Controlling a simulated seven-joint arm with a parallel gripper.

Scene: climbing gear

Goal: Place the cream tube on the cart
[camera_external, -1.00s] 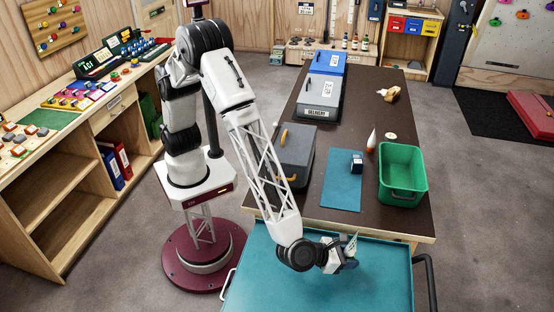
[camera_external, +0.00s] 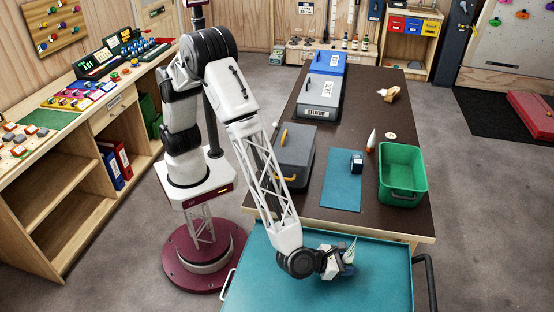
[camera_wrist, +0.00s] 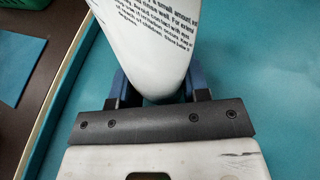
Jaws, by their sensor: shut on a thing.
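The cream tube (camera_wrist: 150,40) is white with black printed text and fills the upper middle of the wrist view. My gripper (camera_wrist: 155,92) is shut on it, with a blue finger on each side. In the external view the tube (camera_external: 350,250) shows as a small pale shape at my gripper (camera_external: 345,265). The cart (camera_external: 255,280) has a teal top at the front of the external view. The gripper and tube are over the cart's top, near its table side. I cannot tell whether the tube touches the surface.
The dark table (camera_external: 400,222) adjoins the cart behind. On it are a green bin (camera_external: 404,195), a blue mat (camera_external: 341,190) with a small dark box (camera_external: 357,163), a grey toolbox (camera_external: 295,155) and another white tube (camera_external: 371,141). The cart top around my gripper is clear.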

